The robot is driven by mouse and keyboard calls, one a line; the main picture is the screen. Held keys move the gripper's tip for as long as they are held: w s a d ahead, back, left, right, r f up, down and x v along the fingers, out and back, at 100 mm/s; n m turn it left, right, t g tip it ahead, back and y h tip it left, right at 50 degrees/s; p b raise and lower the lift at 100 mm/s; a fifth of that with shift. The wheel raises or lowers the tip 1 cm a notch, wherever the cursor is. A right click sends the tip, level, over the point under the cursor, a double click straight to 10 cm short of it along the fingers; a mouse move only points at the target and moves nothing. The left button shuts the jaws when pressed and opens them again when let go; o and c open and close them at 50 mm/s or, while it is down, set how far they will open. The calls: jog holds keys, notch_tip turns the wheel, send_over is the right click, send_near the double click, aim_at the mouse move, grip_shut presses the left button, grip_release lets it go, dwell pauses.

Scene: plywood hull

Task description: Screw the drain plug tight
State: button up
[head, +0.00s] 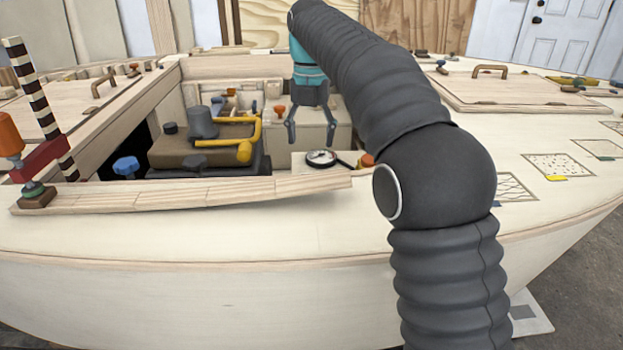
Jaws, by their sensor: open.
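My gripper (311,136) hangs fingers down over the open cockpit in the hull, its two fingers apart with nothing between them. No part is clearly recognisable as the drain plug. I cannot tell whether any of these is the plug, or how far any is screwed in. The cockpit floor is mostly hidden.
A round dial (321,157) lies below my gripper. A yellow pipe (246,140) and a grey cylinder (202,122) stand on a brown unit at the left. A wooden coaming (190,194) edges the cockpit's near side. The near deck (240,232) is clear.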

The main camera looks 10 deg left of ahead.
notch_tip(320, 180, down, 12)
jog(key=shift+r, duration=0.25)
dwell(0.3)
